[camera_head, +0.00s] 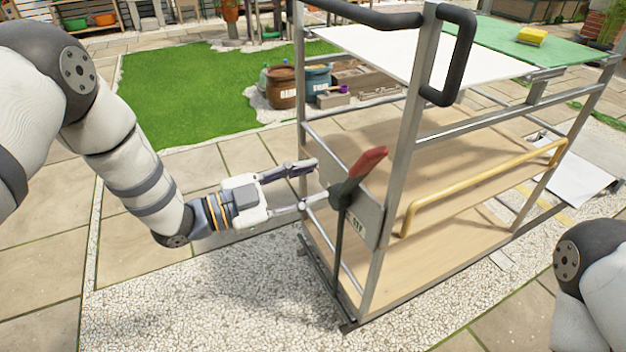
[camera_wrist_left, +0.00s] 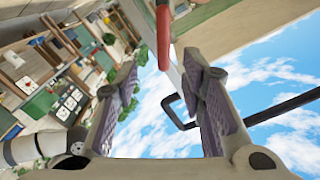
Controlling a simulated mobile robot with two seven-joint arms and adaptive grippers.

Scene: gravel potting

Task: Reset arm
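My left gripper (camera_head: 312,182) is at the left end of a metal cart, beside a lever with a red handle (camera_head: 367,166). Its fingers are spread apart with nothing between them; in the left wrist view the open fingers (camera_wrist_left: 168,100) frame sky, with the red handle (camera_wrist_left: 163,35) beyond them at the top. The lever's dark shaft stands in front of a grey plate on the cart's end frame. Whether a finger touches the lever I cannot tell. Of my right arm only a link shows at the lower right of the head view; its gripper is out of sight.
The cart (camera_head: 400,170) has wooden shelves, a yellow bar (camera_head: 480,188) and a black push handle (camera_head: 458,55). A yellow item (camera_head: 531,36) lies on its green top. Brown (camera_head: 284,87) and blue (camera_head: 318,82) pots stand behind it. Paving and gravel left of the cart are clear.

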